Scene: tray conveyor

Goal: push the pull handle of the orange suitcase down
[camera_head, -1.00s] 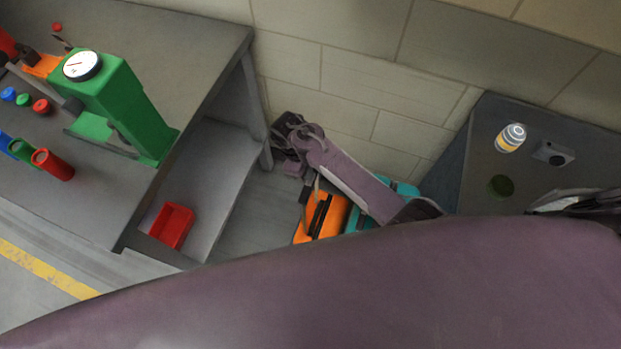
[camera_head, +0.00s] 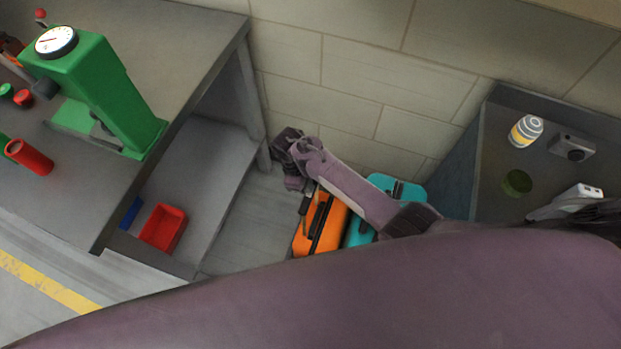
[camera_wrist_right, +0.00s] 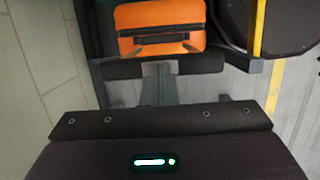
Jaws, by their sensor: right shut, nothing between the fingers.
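The orange suitcase (camera_head: 331,226) stands on the floor between the grey bench and the dark cabinet, partly covered by my right arm. In the right wrist view the orange suitcase (camera_wrist_right: 187,17), with its black carry handle, lies beyond the fingers. A dark crossbar (camera_wrist_right: 117,69), which looks like the pull handle's grip, spans the view at my fingertips; I cannot tell whether they touch it. In the head view, a thin dark part of the pull handle (camera_head: 305,204) shows beside the suitcase. My right gripper (camera_head: 294,184) is shut and empty above the suitcase. My left gripper is not seen.
A teal suitcase (camera_head: 410,190) stands right beside the orange one. The bench (camera_head: 205,150) with a red bin (camera_head: 163,228) on its lower shelf is to the left. The cabinet (camera_head: 459,160) is to the right, and a block wall is behind.

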